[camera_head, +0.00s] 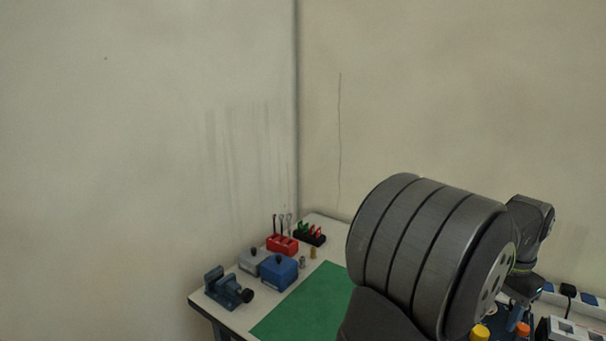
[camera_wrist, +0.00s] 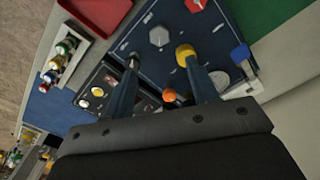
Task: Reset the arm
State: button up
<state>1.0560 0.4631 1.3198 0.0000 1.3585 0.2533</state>
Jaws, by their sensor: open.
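The fingers reach over a dark blue panel (camera_wrist: 215,35). The tip of the right finger is close to a yellow knob (camera_wrist: 185,51); I cannot tell if they touch. An orange knob (camera_wrist: 169,95) lies between the fingers, lower down. In the head view my dark arm fills the lower right, and its wrist end is at the right edge above the yellow knob (camera_head: 480,332) and the orange knob (camera_head: 522,329). The fingers are mostly hidden there.
A red tray (camera_wrist: 98,14) and a rack of small bottles (camera_wrist: 62,50) are nearby. A blue vise (camera_head: 227,288), blue box (camera_head: 280,273) and green mat (camera_head: 305,300) are farther left.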

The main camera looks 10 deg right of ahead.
notch_tip(320, 180, down, 11)
jog(key=shift+f, duration=0.15)
dwell(0.5)
notch_tip(320, 180, up, 17)
notch_tip(320, 180, down, 18)
jog(key=shift+r, duration=0.25)
jog(key=shift+r+n, duration=0.25)
jog(key=shift+n, duration=0.55)
jog(key=n, duration=0.7)
jog(key=shift+w+a, duration=0.1)
jog(key=shift+r, duration=3.2)
